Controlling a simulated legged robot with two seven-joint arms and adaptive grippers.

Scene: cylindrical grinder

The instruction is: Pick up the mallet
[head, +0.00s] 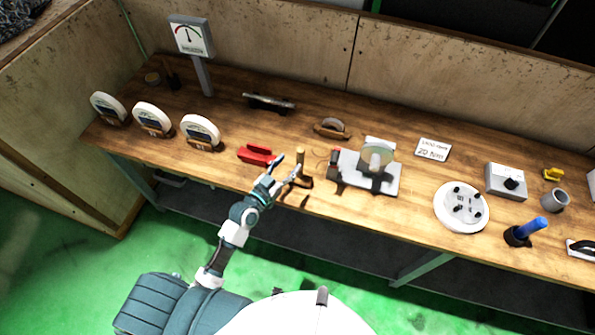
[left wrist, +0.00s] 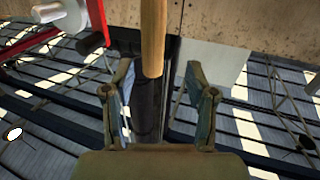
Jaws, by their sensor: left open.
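The mallet stands on the bench near its front edge, with a light wooden handle (head: 300,160) upright and a dark head (head: 305,182) at the bottom. My left gripper (head: 285,168) is open just left of the handle, at the bench's front edge. In the left wrist view, the wooden handle (left wrist: 153,38) comes down from the top, and its lower end shows between the open fingertips of my left gripper (left wrist: 158,72). Neither finger visibly touches it. My right gripper is not in view.
A red tool (head: 256,154) lies just left of my left gripper. A grey-based device (head: 388,183) stands close to the right of the mallet. White round dials (head: 201,131) are at the left. A faceplate (head: 447,213) and blue-handled tool (head: 530,228) are at the right.

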